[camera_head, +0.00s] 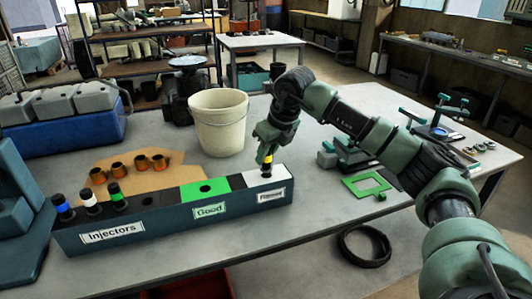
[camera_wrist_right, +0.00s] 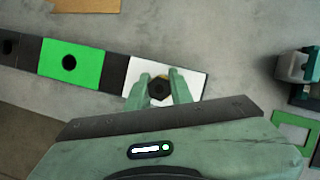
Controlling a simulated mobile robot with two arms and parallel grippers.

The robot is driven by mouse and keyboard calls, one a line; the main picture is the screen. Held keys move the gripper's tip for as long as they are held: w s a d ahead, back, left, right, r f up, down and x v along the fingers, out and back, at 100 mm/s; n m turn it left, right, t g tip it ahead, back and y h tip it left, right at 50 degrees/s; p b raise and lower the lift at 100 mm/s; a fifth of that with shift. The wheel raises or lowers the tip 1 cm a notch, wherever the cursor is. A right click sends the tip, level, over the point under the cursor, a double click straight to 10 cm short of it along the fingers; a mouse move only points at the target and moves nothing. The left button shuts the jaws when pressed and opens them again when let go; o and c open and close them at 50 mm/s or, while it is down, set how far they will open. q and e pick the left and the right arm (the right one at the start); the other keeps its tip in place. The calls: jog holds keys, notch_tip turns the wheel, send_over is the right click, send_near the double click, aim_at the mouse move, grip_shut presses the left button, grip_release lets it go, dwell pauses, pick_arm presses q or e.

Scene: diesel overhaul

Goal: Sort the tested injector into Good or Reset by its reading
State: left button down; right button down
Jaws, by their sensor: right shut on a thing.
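My right gripper (camera_head: 266,157) is shut on a dark injector with a yellow band (camera_head: 267,168). It holds the injector upright at the white section (camera_head: 245,179) of the long dark rack (camera_head: 165,218). In the right wrist view, my right gripper (camera_wrist_right: 159,88) has its fingers on both sides of the injector's dark hexagonal top (camera_wrist_right: 159,91). The hole under it is hidden, so I cannot tell how deep the injector sits. The green section (camera_head: 205,190), labelled Good, has an empty hole. The white section's front label (camera_head: 271,196) is too blurred to read surely. My left gripper is out of view.
Injectors with blue (camera_head: 62,207), white (camera_head: 90,203) and green (camera_head: 117,195) bands stand at the rack's left end, labelled Injectors. Behind are several brass-coloured parts on cardboard (camera_head: 183,172) and a bucket (camera_head: 219,124). A green frame (camera_head: 366,186) lies to the right.

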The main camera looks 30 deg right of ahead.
jog(key=shift+f+b, duration=0.45)
jog(key=shift+f, duration=0.3)
jog(key=c, duration=1.2)
grip_release()
jog(key=shift+o, duration=0.2)
jog(key=o, duration=0.4)
